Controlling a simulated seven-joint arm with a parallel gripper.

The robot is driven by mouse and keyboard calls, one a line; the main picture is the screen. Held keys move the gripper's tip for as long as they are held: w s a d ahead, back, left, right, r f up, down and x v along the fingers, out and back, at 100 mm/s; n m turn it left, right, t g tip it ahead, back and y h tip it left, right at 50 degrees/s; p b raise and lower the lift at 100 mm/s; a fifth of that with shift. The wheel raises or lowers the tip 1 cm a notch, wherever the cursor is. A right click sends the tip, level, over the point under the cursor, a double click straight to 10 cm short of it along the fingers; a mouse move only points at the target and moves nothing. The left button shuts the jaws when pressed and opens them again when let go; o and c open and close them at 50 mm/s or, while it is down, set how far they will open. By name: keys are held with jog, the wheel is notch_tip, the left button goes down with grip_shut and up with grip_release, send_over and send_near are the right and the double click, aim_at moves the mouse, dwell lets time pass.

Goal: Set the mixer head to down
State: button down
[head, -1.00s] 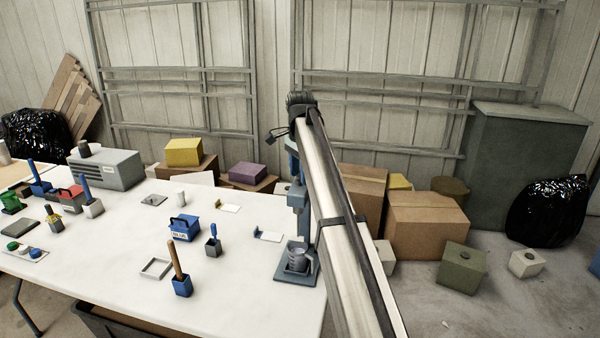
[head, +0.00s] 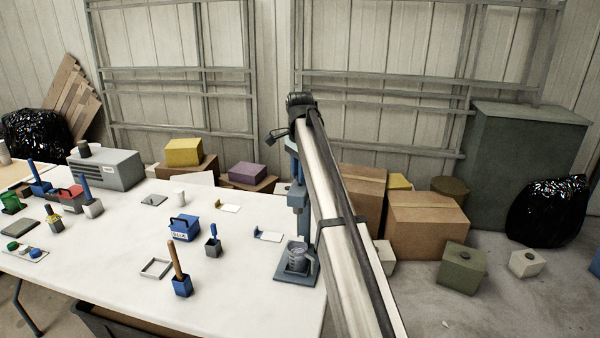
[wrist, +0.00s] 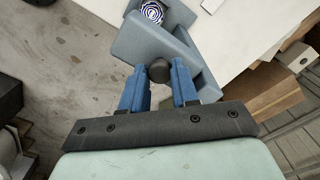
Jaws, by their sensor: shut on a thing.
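The blue-grey mixer (head: 299,196) stands at the right end of the white table, partly hidden behind my arm. A grey jug (head: 298,252) stands on its base plate (head: 290,275) below the head. In the wrist view, my gripper (wrist: 159,78) has its two blue fingers either side of a dark round knob (wrist: 158,70) and is shut on it. The knob is beside the mixer's blue-grey body (wrist: 188,60). A blue-and-white ringed thing (wrist: 151,12) shows beyond the body.
On the white table (head: 120,240) stand a blue bin (head: 184,229), a blue pot with a wooden handle (head: 181,284), a grey pot with a blue handle (head: 213,246) and a square frame (head: 156,268). Cardboard boxes (head: 427,227) stand on the floor to the right.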

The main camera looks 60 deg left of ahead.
aim_at(300, 199)
notch_tip(300, 199, down, 10)
jog(key=shift+r, duration=0.1)
dwell(0.4)
jog(key=c, duration=0.8)
grip_release()
jog(key=shift+r, duration=0.1)
jog(key=shift+c, duration=0.2)
notch_tip(300, 199, up, 14)
jog(key=shift+f, duration=0.1)
